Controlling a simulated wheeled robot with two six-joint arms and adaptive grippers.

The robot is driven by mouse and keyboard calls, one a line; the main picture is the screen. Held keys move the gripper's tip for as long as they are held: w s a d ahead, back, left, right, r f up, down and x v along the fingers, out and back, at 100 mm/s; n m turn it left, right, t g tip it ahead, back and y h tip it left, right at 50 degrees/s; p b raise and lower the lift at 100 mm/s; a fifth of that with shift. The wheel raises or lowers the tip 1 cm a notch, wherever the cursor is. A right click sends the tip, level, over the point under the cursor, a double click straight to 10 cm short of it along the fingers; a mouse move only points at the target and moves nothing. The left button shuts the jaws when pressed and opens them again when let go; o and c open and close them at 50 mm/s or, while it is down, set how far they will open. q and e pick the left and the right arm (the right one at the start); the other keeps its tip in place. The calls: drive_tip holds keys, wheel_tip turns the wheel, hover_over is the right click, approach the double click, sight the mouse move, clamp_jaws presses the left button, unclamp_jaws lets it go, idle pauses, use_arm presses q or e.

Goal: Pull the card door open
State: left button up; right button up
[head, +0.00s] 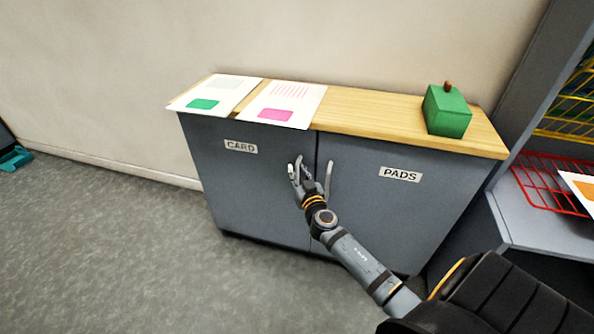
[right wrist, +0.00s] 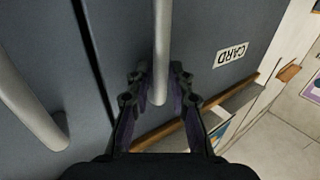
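The card door (head: 250,190) is the left grey door of the cabinet, with a CARD label (head: 241,147). It looks closed, flush with the pads door (head: 395,215). Its upright silver handle (head: 297,168) is partly covered by my right gripper (head: 302,178). In the right wrist view, the card handle (right wrist: 161,40) runs between the two fingertips of my right gripper (right wrist: 158,80). The fingers stand open on either side of the handle, with small gaps showing. The CARD label (right wrist: 231,54) appears upside down there. My left gripper is not in view.
The pads handle (head: 328,178) is close beside my right gripper. On the wooden top (head: 370,112) are two printed sheets (head: 218,93) (head: 284,103) and a green box (head: 447,112). A grey shelf unit with a red wire rack (head: 545,180) stands at right.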

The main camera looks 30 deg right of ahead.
drive_tip(key=shift+w, duration=0.1)
clamp_jaws()
drive_tip(key=shift+a+f, duration=0.1)
idle(0.3)
